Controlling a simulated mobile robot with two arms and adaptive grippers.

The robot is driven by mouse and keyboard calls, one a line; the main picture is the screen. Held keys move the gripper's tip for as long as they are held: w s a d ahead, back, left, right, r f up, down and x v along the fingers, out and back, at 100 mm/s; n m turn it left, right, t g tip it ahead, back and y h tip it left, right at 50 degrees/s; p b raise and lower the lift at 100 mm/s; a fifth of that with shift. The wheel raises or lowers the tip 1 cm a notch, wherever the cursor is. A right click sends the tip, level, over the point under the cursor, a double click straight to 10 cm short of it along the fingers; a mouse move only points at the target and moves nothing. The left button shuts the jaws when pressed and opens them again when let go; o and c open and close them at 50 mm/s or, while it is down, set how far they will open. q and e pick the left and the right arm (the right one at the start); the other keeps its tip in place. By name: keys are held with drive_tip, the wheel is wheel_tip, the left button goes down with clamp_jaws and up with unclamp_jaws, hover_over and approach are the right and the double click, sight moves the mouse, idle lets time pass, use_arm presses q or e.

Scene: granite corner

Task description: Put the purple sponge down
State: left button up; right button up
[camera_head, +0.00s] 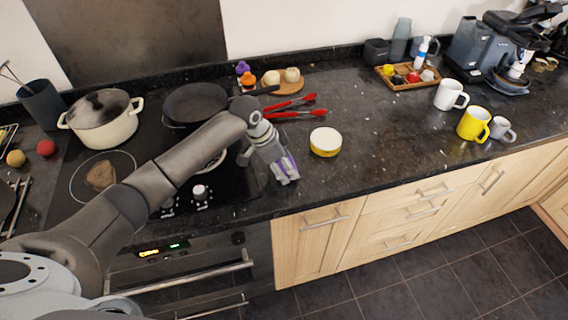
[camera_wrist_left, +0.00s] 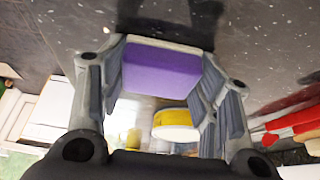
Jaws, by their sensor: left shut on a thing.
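The purple sponge (camera_wrist_left: 160,72) shows between the two fingers of my left gripper (camera_wrist_left: 163,90) in the left wrist view. The gripper is shut on it. In the head view my left gripper (camera_head: 280,167) is low over the dark granite counter (camera_head: 360,185), at the right edge of the hob. Only a sliver of the purple sponge (camera_head: 288,163) shows there between the fingers. I cannot tell whether the sponge touches the counter. My right gripper is not in view.
A pan (camera_head: 195,103) and a lidded pot (camera_head: 103,118) are on the left. Mugs (camera_head: 473,124) stand at the right. The counter between tub and mugs is clear.

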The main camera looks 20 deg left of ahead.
use_arm(q)
drive_tip(key=shift+s+f, duration=0.3)
drive_tip(key=shift+f, duration=0.25)
drive_tip(key=o, duration=0.8)
drive_tip(key=shift+f, duration=0.15)
drive_tip(key=shift+o, duration=0.5)
drive_tip(key=shift+w+f, duration=0.1)
drive_tip(key=shift+w, duration=0.05)
drive_tip(key=shift+a, duration=0.1)
drive_tip(key=shift+r, duration=0.25)
drive_tip(key=shift+w+r, duration=0.1)
drive_tip(key=shift+r, duration=0.25)
drive_tip(key=b+v, duration=0.1)
drive_tip(key=v, duration=1.1)
drive_tip(key=shift+r+b, duration=0.3)
drive_tip(key=shift+b, duration=0.1)
